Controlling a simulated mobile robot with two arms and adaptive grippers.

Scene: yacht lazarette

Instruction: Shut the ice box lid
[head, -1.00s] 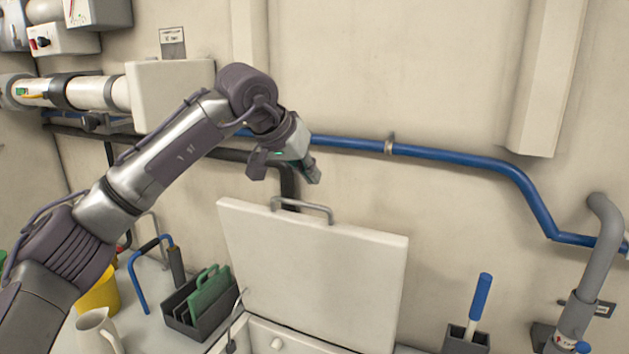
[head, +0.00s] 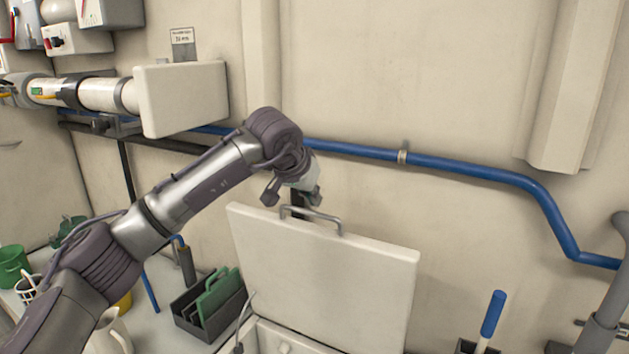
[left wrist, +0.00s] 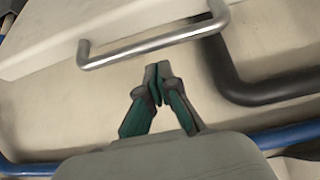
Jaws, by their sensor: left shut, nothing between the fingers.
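The ice box lid (head: 335,280) is a white slab standing open, nearly upright, close to the wall. A grey bar handle (head: 313,219) is on its top edge. My left gripper (head: 296,196) is just above that edge by the handle, shut and empty. In the left wrist view the handle (left wrist: 150,46) crosses above the fingertips (left wrist: 157,72), with a small gap showing between them in the picture. The left fingers look to be on the wall side of the lid. Part of the ice box (head: 275,340) shows below the lid. My right gripper is out of view.
A blue pipe (head: 455,167) runs along the wall behind the lid. A dark caddy with green boards (head: 208,305) and a white jug (head: 110,335) stand left of the box. A blue-handled tool (head: 493,315) stands at right. A white box (head: 183,98) juts out upper left.

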